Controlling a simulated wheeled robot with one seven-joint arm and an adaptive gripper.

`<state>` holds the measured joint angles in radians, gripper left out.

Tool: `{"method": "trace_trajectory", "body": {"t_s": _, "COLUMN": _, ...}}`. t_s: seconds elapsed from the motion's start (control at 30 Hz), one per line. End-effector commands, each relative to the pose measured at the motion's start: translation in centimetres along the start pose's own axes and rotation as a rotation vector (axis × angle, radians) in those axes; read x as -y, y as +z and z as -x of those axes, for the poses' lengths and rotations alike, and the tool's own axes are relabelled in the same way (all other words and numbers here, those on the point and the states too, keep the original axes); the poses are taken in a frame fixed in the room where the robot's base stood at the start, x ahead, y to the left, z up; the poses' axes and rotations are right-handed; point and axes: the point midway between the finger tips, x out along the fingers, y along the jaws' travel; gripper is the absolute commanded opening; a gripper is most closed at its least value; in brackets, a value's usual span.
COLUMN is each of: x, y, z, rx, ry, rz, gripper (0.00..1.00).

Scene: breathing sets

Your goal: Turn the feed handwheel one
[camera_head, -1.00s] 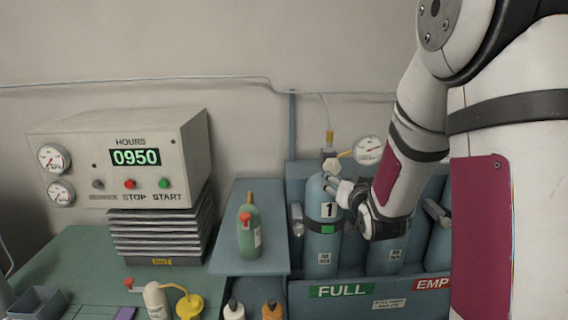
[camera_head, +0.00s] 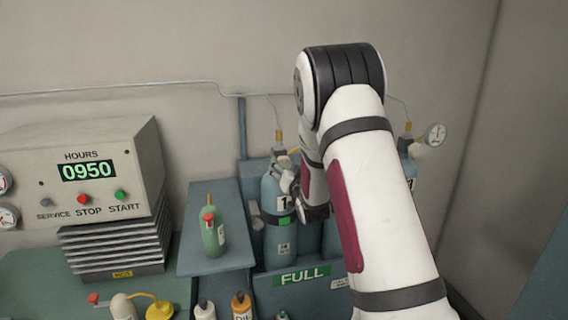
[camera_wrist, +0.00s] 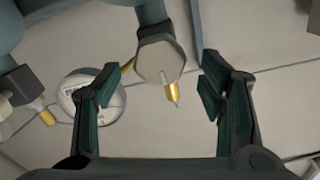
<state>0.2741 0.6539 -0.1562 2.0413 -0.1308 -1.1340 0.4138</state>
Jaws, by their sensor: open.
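The feed handwheel one, a pale grey faceted knob (camera_wrist: 161,62), is in the wrist view, with a brass stem below it. It lies between and slightly beyond my open gripper's fingers (camera_wrist: 160,88), apart from both. In the head view the handwheel (camera_head: 279,151) is above the blue cylinder marked 1 (camera_head: 276,222). My gripper (camera_head: 289,178) is beside the cylinder's top, partly hidden by my arm.
A round gauge (camera_wrist: 75,95) is partly behind the left finger in the wrist view. Another gauge (camera_head: 435,134) is at the right by a further cylinder (camera_head: 406,172). A green bottle (camera_head: 212,232) stands on a shelf at left. A compressor panel (camera_head: 88,175) is farther left.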

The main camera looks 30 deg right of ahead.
Motion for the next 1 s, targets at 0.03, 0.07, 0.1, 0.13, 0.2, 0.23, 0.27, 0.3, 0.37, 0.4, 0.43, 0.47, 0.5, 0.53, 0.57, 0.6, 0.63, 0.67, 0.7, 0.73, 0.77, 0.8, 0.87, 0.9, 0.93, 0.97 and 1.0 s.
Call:
{"method": "trace_trajectory", "body": {"t_s": 0.03, "x": 0.0, "y": 0.1, "z": -0.9, "rx": 0.0, "ry": -0.001, "rz": 0.001, "gripper": 0.64}}
{"method": "trace_trajectory", "body": {"t_s": 0.07, "x": 0.0, "y": 0.0, "z": -1.3, "rx": 0.0, "ry": -0.001, "rz": 0.001, "gripper": 0.64}}
{"method": "trace_trajectory", "body": {"t_s": 0.1, "x": 0.0, "y": 0.0, "z": -1.9, "rx": -0.001, "ry": -0.001, "rz": 0.001, "gripper": 0.64}}
{"method": "trace_trajectory", "body": {"t_s": 0.13, "x": 0.0, "y": 0.1, "z": -2.2, "rx": 0.0, "ry": 0.0, "rz": 0.001, "gripper": 0.64}}
{"method": "trace_trajectory", "body": {"t_s": 0.2, "x": 0.0, "y": 0.0, "z": -3.0, "rx": 0.0, "ry": 0.0, "rz": 0.001, "gripper": 0.64}}
{"method": "trace_trajectory", "body": {"t_s": 0.23, "x": 0.0, "y": 0.0, "z": -3.2, "rx": 0.0, "ry": 0.0, "rz": 0.001, "gripper": 0.64}}
{"method": "trace_trajectory", "body": {"t_s": 0.27, "x": 0.0, "y": 0.0, "z": -3.4, "rx": 0.0, "ry": 0.0, "rz": 0.001, "gripper": 0.64}}
{"method": "trace_trajectory", "body": {"t_s": 0.3, "x": 0.0, "y": 0.0, "z": -3.6, "rx": 0.0, "ry": 0.0, "rz": 0.001, "gripper": 0.64}}
{"method": "trace_trajectory", "body": {"t_s": 0.37, "x": 0.0, "y": 0.0, "z": -3.8, "rx": 0.001, "ry": 0.001, "rz": 0.001, "gripper": 0.64}}
{"method": "trace_trajectory", "body": {"t_s": 0.4, "x": 0.0, "y": 0.0, "z": -3.9, "rx": 0.001, "ry": 0.001, "rz": 0.001, "gripper": 0.64}}
{"method": "trace_trajectory", "body": {"t_s": 0.43, "x": 0.0, "y": 0.0, "z": -4.0, "rx": 0.001, "ry": 0.001, "rz": 0.001, "gripper": 0.64}}
{"method": "trace_trajectory", "body": {"t_s": 0.47, "x": 0.0, "y": 0.0, "z": -4.0, "rx": 0.001, "ry": 0.001, "rz": 0.001, "gripper": 0.64}}
{"method": "trace_trajectory", "body": {"t_s": 0.5, "x": 0.0, "y": 0.0, "z": -4.0, "rx": 0.001, "ry": 0.001, "rz": 0.001, "gripper": 0.64}}
{"method": "trace_trajectory", "body": {"t_s": 0.53, "x": 0.0, "y": 0.0, "z": -4.0, "rx": 0.001, "ry": 0.001, "rz": 0.0, "gripper": 0.64}}
{"method": "trace_trajectory", "body": {"t_s": 0.57, "x": 0.0, "y": 0.0, "z": -4.0, "rx": 0.001, "ry": 0.001, "rz": 0.0, "gripper": 0.64}}
{"method": "trace_trajectory", "body": {"t_s": 0.6, "x": 0.0, "y": 0.0, "z": -4.0, "rx": 0.001, "ry": 0.001, "rz": 0.0, "gripper": 0.64}}
{"method": "trace_trajectory", "body": {"t_s": 0.63, "x": 0.0, "y": 0.0, "z": -4.0, "rx": 0.001, "ry": 0.001, "rz": 0.0, "gripper": 0.64}}
{"method": "trace_trajectory", "body": {"t_s": 0.67, "x": 0.0, "y": 0.0, "z": -4.0, "rx": 0.001, "ry": 0.001, "rz": 0.0, "gripper": 0.61}}
{"method": "trace_trajectory", "body": {"t_s": 0.7, "x": 0.0, "y": 0.0, "z": -4.0, "rx": 0.001, "ry": 0.001, "rz": 0.0, "gripper": 0.52}}
{"method": "trace_trajectory", "body": {"t_s": 0.73, "x": 0.0, "y": 0.0, "z": -4.0, "rx": 0.001, "ry": 0.001, "rz": 0.0, "gripper": 0.45}}
{"method": "trace_trajectory", "body": {"t_s": 0.77, "x": 0.0, "y": 0.0, "z": -4.0, "rx": 0.001, "ry": 0.001, "rz": 0.0, "gripper": 0.39}}
{"method": "trace_trajectory", "body": {"t_s": 0.8, "x": 0.0, "y": 0.0, "z": -4.0, "rx": 0.001, "ry": 0.001, "rz": 0.0, "gripper": 0.29}}
{"method": "trace_trajectory", "body": {"t_s": 0.87, "x": 0.0, "y": 0.0, "z": -4.0, "rx": 0.001, "ry": 0.001, "rz": 0.0, "gripper": 0.16}}
{"method": "trace_trajectory", "body": {"t_s": 0.9, "x": 0.0, "y": 0.0, "z": -4.0, "rx": 0.001, "ry": 0.001, "rz": 0.0, "gripper": 0.14}}
{"method": "trace_trajectory", "body": {"t_s": 0.93, "x": 0.0, "y": 0.0, "z": -4.0, "rx": 0.001, "ry": 0.001, "rz": 0.0, "gripper": 0.14}}
{"method": "trace_trajectory", "body": {"t_s": 0.97, "x": 0.0, "y": 0.0, "z": -4.0, "rx": 0.0, "ry": 0.001, "rz": 0.0, "gripper": 0.15}}
{"method": "trace_trajectory", "body": {"t_s": 1.0, "x": 0.0, "y": 0.0, "z": -4.0, "rx": 0.0, "ry": 0.001, "rz": 0.001, "gripper": 0.15}}
